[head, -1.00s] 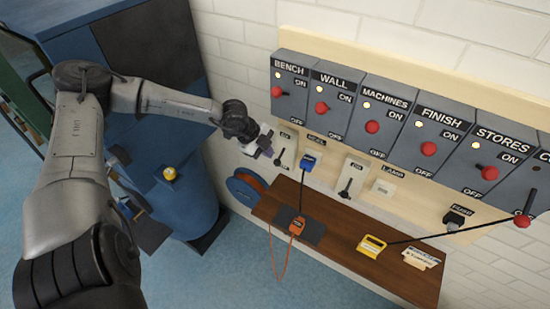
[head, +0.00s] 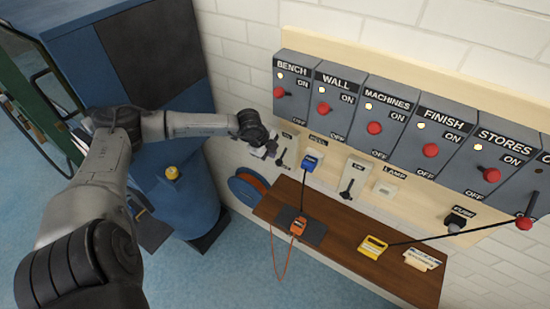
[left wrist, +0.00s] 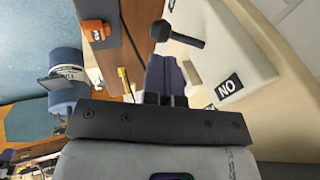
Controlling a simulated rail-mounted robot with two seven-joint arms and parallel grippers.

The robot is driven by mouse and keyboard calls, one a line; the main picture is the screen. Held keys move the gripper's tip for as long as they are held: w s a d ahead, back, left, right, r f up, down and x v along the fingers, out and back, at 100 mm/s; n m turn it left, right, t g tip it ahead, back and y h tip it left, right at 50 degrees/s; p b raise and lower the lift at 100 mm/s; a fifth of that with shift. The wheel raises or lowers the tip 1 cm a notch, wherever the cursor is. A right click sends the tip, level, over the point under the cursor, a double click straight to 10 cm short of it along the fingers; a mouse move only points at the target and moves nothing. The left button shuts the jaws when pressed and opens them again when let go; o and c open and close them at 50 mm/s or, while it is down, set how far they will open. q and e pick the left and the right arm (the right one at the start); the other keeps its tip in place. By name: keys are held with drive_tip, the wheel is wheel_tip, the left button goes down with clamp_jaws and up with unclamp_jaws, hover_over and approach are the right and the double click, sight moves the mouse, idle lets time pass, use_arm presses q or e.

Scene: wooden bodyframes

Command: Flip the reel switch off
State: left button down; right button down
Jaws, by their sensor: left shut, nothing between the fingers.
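A small pale switch plate with a black lever (head: 281,157) is at the left end of the lower board. The label REEL (head: 318,141) is to its right, above a blue plug (head: 312,162). My left gripper (head: 270,151) is just left of this lever. It looks apart from it, though the gap is hard to judge. In the left wrist view, the shut, empty fingers (left wrist: 165,78) are below a black lever (left wrist: 178,36) on a cream plate with an ON label (left wrist: 228,87). The lever's knob points left, away from that label. My right gripper is not in view.
Grey switch boxes (head: 388,112) with red-knobbed levers line the wall above. A wooden shelf (head: 335,254) below holds an orange device (head: 298,227) and a yellow one (head: 373,246). A second black lever (head: 348,188) is right of the blue plug. A blue cabinet (head: 150,60) stands left.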

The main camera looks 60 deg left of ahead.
sight(277, 161)
use_arm(q)
drive_tip(key=shift+x, duration=2.25)
